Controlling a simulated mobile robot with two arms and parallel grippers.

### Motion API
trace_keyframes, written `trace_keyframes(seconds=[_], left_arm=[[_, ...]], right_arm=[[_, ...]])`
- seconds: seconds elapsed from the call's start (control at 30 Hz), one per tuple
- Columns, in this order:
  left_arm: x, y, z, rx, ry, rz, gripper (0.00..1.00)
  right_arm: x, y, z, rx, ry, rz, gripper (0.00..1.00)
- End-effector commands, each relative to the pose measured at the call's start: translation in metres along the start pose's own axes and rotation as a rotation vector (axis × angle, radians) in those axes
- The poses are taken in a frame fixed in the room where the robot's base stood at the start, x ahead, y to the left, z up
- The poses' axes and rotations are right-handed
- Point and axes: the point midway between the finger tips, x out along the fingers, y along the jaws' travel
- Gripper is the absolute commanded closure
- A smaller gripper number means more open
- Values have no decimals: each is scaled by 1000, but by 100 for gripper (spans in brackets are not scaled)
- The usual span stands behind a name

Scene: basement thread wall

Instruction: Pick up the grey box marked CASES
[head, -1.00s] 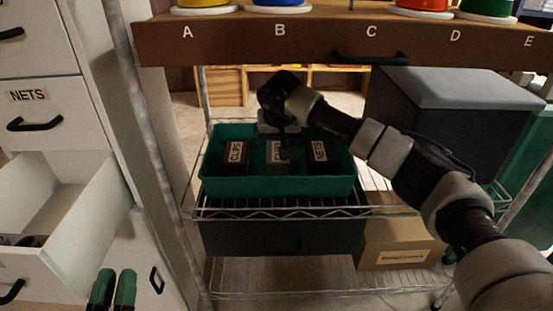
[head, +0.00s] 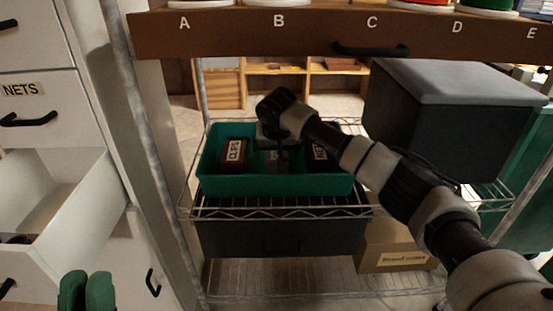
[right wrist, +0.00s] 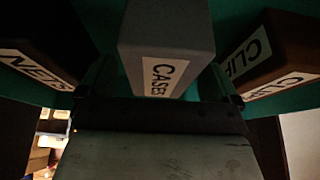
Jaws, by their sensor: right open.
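The grey box marked CASES (right wrist: 165,32) stands in the green tray (head: 222,184), between the brown CLIPS box (head: 233,152) and the dark NETS box (head: 321,155). In the head view it is mostly hidden behind my right gripper (head: 280,153). The right wrist view shows the right gripper (right wrist: 163,88) open, one dark finger on each side of the grey box. I cannot tell whether the fingers touch it. My left gripper (head: 86,288) shows only its green fingers at the bottom left, well away from the tray; its opening is unclear.
The tray sits on a wire shelf (head: 285,212) under a brown lettered ledge (head: 310,35). A large dark box with a grey lid (head: 455,85) stands to the right. An open white drawer (head: 75,215) juts out at the left. A cardboard box (head: 395,255) is below.

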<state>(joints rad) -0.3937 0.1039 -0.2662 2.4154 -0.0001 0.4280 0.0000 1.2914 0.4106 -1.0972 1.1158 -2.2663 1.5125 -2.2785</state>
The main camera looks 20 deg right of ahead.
Motion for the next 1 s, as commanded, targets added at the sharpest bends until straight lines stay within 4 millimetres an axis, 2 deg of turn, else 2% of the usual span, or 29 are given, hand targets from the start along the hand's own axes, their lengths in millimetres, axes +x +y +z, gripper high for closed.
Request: trace_keyframes(seconds=[1.0], left_arm=[[0, -2, 11, 7, -86, -4, 77]], right_arm=[[5, 0, 2, 0, 0, 0, 8]])
